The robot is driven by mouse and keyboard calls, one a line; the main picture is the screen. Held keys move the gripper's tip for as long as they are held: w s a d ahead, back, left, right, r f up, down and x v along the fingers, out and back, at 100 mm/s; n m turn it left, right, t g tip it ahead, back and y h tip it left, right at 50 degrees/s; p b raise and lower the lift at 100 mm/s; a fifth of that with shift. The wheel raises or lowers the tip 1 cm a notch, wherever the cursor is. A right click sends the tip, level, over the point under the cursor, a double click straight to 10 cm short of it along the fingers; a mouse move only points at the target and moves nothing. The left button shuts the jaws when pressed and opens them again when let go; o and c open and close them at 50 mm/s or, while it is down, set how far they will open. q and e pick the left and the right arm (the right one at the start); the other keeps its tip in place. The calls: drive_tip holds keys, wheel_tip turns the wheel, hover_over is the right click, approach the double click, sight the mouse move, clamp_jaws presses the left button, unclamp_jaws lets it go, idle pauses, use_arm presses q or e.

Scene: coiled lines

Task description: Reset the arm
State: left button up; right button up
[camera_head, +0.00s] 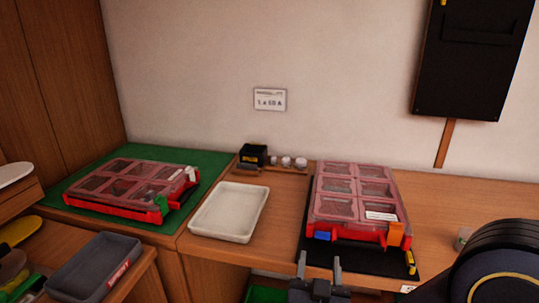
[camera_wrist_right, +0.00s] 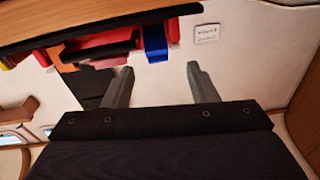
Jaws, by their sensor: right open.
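My right gripper (camera_head: 319,268) is at the lower middle of the head view, in front of the table's front edge. Its two fingers stand apart with nothing between them. In the wrist view the open fingers (camera_wrist_right: 160,85) also show empty, apart from the blue latch (camera_wrist_right: 155,40) and red case edge beyond them. A red case with a clear compartment lid (camera_head: 337,185) lies closed on a black mat (camera_head: 375,262), just beyond the gripper. My left gripper is not in view.
A second red case (camera_head: 125,185) lies on a green mat (camera_head: 205,160) at left. A white tray (camera_head: 229,212) sits between the cases. A black block (camera_head: 253,154) and small white jars (camera_head: 286,161) stand behind it. A grey bin (camera_head: 92,268) is at lower left.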

wheel_tip(320, 180, up, 6)
drive_tip(key=s+d+f+g+y+p, duration=0.1)
drive_tip(key=s+d+g+y+p, duration=0.1)
drive_tip(key=g+y+p, duration=0.45)
drive_tip(key=s+d+g+p, duration=0.1)
drive_tip(key=s+d+g, duration=0.2)
drive_tip(key=s, duration=0.6)
drive_tip(key=s+d+n+g+y+p, duration=0.1)
drive_tip(key=s+d+g, duration=0.2)
drive_tip(key=s, duration=0.6)
drive_tip(key=shift+r+n+p, duration=0.2)
drive_tip(key=shift+n+p, duration=0.1)
drive_tip(key=shift+p, duration=0.1)
drive_tip(key=shift+d+y, duration=0.1)
drive_tip(key=shift+y, duration=0.15)
